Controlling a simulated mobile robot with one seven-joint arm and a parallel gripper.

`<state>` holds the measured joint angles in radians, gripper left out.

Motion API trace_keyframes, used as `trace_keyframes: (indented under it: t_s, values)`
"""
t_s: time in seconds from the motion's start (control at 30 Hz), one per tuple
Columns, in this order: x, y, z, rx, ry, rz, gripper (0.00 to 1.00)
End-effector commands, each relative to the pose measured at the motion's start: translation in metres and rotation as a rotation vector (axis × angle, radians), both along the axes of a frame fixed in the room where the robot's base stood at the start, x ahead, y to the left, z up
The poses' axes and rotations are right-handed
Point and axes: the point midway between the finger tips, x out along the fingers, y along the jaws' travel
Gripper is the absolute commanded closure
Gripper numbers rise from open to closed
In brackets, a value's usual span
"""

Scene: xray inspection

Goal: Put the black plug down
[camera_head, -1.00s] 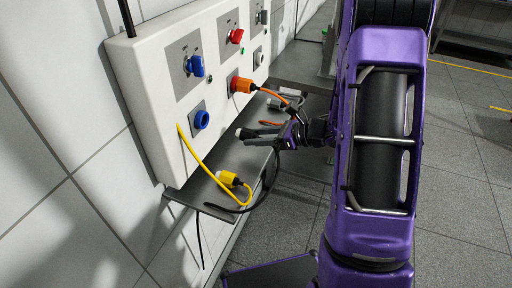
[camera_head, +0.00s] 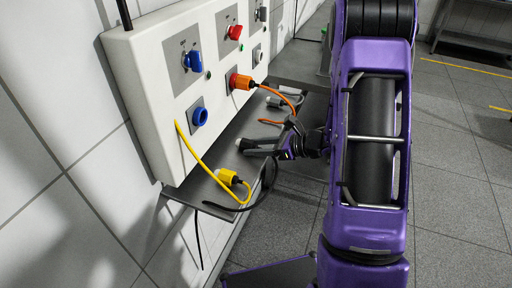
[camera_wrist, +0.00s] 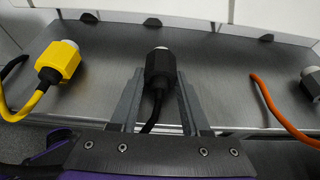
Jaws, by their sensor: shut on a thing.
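The black plug (camera_wrist: 160,68) with a pale tip is between the fingers of my gripper (camera_wrist: 159,92) in the wrist view. Its black cable runs back between the fingers. My gripper is shut on it. In the head view my gripper (camera_head: 272,149) holds the black plug (camera_head: 253,145) low over the grey metal shelf (camera_head: 225,158), its tip towards the wall panel. I cannot tell whether the plug touches the shelf.
A yellow plug (camera_head: 228,177) with its cable lies on the shelf, left of my gripper in the wrist view (camera_wrist: 60,60). A dark grey plug (camera_wrist: 311,82) and an orange cable (camera_wrist: 275,105) lie to the right. An orange plug (camera_head: 240,82) sits in the white panel (camera_head: 150,110).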

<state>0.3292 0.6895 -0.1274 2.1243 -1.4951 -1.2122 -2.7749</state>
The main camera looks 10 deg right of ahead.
Motion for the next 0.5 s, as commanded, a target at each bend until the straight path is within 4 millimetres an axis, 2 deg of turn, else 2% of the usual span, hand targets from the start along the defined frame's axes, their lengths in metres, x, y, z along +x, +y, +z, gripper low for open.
trace_keyframes:
  t_s: [0.03,0.2,0.5]
  values:
    - [0.0000,0.0000,-0.0012,0.000,0.000,0.000,0.52]
    - [0.0000,-0.0001,-0.0002,0.000,0.000,0.000,0.24]
    - [0.0000,0.0000,0.0010,0.000,0.000,0.000,0.24]
